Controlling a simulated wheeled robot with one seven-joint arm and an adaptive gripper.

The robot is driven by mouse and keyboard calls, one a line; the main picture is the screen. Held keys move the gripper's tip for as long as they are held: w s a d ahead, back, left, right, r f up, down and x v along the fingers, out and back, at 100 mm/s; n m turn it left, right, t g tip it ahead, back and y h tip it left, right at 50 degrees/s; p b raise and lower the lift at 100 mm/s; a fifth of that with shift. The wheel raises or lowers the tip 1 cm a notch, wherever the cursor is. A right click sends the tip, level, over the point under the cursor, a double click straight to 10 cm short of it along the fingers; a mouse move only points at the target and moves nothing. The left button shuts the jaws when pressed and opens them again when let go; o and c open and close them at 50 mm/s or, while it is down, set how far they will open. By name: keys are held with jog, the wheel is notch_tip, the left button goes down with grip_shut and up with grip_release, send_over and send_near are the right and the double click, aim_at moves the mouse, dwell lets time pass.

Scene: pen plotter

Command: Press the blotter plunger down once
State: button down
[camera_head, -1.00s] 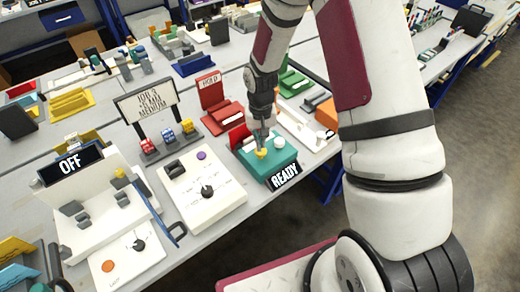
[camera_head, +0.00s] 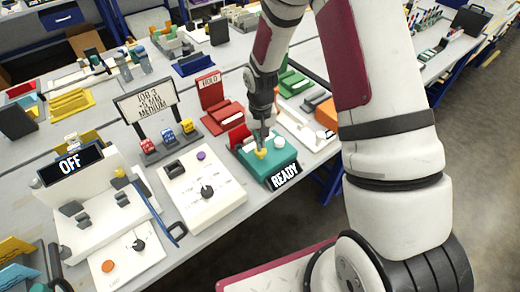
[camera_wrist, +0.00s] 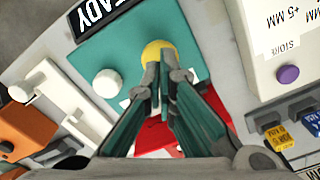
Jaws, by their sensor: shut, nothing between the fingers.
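The blotter is a teal block (camera_head: 274,170) near the table's front edge, with a black READY sign (camera_head: 285,176) on its front. A yellow knob (camera_head: 261,154) and a white knob (camera_head: 278,142) stand on its top. They also show in the wrist view as the yellow knob (camera_wrist: 158,50) and the white knob (camera_wrist: 107,82). My gripper (camera_head: 262,147) is shut and empty, pointing down at the yellow knob. In the wrist view its fingertips (camera_wrist: 160,58) overlap the yellow knob and partly hide it. I cannot tell whether they touch it.
A white control box (camera_head: 202,190) with a purple button stands left of the teal block. A red HOLD stand (camera_head: 212,100) is behind it. A white and orange device (camera_head: 315,125) is to the right. A plotter with an OFF sign (camera_head: 70,165) is at left.

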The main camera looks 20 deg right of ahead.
jog(key=shift+f+b, duration=0.55)
jog(key=shift+f, duration=1.25)
jog(key=shift+r+p, duration=1.1)
jog(key=shift+r, duration=2.45)
